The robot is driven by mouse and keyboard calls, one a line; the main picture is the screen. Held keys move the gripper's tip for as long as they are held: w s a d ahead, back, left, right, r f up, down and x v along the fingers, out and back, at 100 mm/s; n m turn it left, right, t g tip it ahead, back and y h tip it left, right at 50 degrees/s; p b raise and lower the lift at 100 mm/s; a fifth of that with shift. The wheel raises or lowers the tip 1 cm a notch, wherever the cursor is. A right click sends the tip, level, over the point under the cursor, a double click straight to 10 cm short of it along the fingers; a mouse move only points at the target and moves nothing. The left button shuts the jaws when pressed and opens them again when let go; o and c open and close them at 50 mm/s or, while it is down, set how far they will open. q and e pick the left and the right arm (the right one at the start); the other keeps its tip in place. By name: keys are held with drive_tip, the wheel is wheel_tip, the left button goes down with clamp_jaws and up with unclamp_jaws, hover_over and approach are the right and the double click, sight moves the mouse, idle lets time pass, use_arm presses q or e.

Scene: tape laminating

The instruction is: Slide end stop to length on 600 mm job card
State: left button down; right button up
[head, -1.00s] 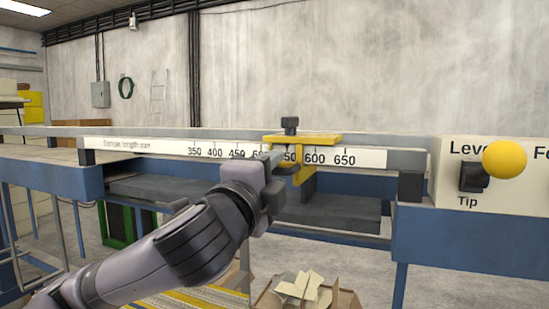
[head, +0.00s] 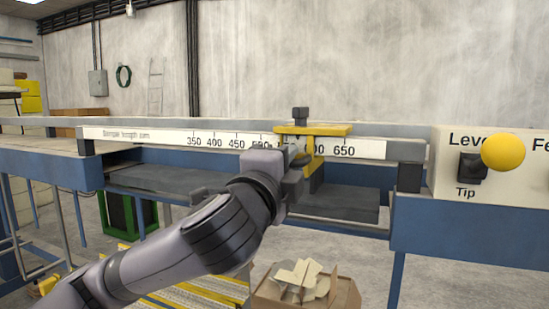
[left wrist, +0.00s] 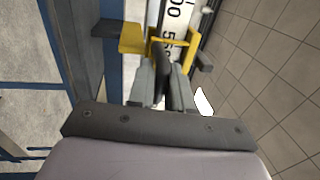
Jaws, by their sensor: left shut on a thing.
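The yellow end stop (head: 330,130), with a dark knob (head: 300,113) on top, sits on the rail over the white length scale (head: 170,139). Its lower yellow part covers some of the 600 mark; 650 is clear to its right. My left gripper (head: 293,164) is shut on the stop's lower front; the grip itself is partly hidden. In the left wrist view, the fingers (left wrist: 163,85) close on a dark part beside the yellow stop (left wrist: 133,38). No job card is in view. My right gripper is not in view.
A control panel (head: 445,185) with a yellow ball knob (head: 503,152) and a Tip switch stands to the right. A carton of scraps (head: 310,290) is on the floor below. The rail right of the stop is clear up to its dark end block (head: 410,177).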

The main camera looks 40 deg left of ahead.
sight(313, 154)
use_arm(q)
drive_tip(key=shift+w+d+p, duration=0.15)
drive_tip(key=shift+w+d, duration=0.05)
drive_tip(key=shift+d, duration=0.55)
drive_tip(key=shift+w+d+p, duration=0.15)
drive_tip(key=shift+d, duration=0.6)
drive_tip(key=c, duration=1.2)
unclamp_jaws()
drive_tip(key=shift+s, duration=0.1)
